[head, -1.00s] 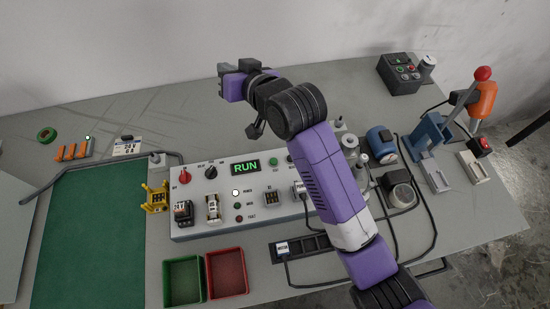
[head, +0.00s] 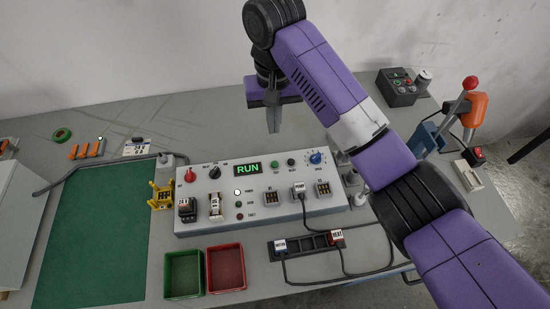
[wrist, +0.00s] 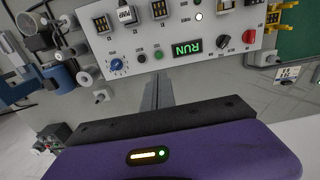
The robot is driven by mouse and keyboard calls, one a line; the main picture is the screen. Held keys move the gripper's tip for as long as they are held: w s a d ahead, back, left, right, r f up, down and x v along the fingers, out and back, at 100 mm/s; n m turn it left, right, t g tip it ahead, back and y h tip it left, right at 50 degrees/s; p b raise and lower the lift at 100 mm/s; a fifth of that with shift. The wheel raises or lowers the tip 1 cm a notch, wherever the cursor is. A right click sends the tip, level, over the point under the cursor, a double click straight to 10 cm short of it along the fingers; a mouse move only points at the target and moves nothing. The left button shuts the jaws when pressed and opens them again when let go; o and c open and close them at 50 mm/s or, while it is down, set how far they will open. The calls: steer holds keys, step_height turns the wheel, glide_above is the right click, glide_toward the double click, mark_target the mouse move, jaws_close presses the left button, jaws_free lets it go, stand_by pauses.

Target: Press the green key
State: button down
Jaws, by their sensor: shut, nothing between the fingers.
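The grey control panel (head: 290,207) stands on the table with its display reading RUN (head: 248,168). A small round green key (head: 276,164) sits right of the display, beside a dark round button (head: 291,162). In the wrist view the green key (wrist: 158,55) is just beyond the fingertips, beside the dark button (wrist: 141,58). My gripper (head: 273,130) is shut and empty, pointing down above the panel's back edge, apart from the key. The shut fingers (wrist: 158,77) also show in the wrist view.
The panel also carries a red knob (head: 190,175), a black knob (head: 214,172) and a blue dial (head: 316,158). Green (head: 182,275) and red (head: 225,270) bins stand in front. A black box with buttons (head: 398,88) is at the back right.

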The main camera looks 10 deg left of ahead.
mark_target(275, 164)
steer(key=shift+s+d, duration=0.1)
steer(key=shift+s, duration=0.05)
steer(key=shift+f, duration=0.1)
step_height(275, 164, down, 14)
steer(key=shift+r, duration=0.1)
stand_by(0.6)
